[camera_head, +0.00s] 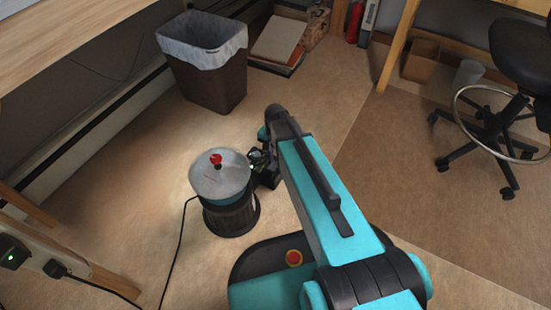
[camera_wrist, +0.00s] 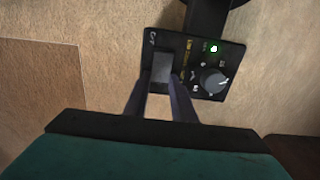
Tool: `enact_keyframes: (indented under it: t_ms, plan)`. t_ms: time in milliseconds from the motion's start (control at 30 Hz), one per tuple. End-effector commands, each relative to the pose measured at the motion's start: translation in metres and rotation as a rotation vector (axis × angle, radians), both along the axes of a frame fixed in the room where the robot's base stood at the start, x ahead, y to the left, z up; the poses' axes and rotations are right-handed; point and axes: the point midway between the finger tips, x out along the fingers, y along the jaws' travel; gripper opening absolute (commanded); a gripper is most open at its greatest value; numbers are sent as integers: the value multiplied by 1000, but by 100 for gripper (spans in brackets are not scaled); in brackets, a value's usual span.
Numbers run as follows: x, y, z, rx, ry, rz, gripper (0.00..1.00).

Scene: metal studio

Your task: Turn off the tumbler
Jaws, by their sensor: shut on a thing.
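The tumbler (camera_head: 222,177) stands on the floor, a dark ribbed drum with a grey metal lid and a red knob on top. Its black control panel (camera_wrist: 214,58) shows in the wrist view, with a round dial (camera_wrist: 213,80) and a lit green light (camera_wrist: 214,48). A dark rectangular switch (camera_wrist: 161,67) is at the panel's left. My gripper (camera_wrist: 158,84) has its two fingers on either side of this switch, shut on it. In the head view my gripper is beside the tumbler's right side, mostly hidden by my arm.
A black cord (camera_head: 178,245) runs along the floor from the tumbler toward a power outlet (camera_head: 14,254) at the lower left. A brown waste bin (camera_head: 215,82) with a white liner stands behind. A wheeled stool (camera_head: 500,120) is at the right. Floor left of the tumbler is mostly clear.

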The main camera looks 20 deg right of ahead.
Motion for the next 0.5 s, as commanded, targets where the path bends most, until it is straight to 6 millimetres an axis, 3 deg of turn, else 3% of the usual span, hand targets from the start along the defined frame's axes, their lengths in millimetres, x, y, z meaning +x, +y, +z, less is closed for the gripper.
enact_keyframes:
  t_ms: [500]
  plan:
    - [-8, 6, 2, -151, -146, 1, 1]
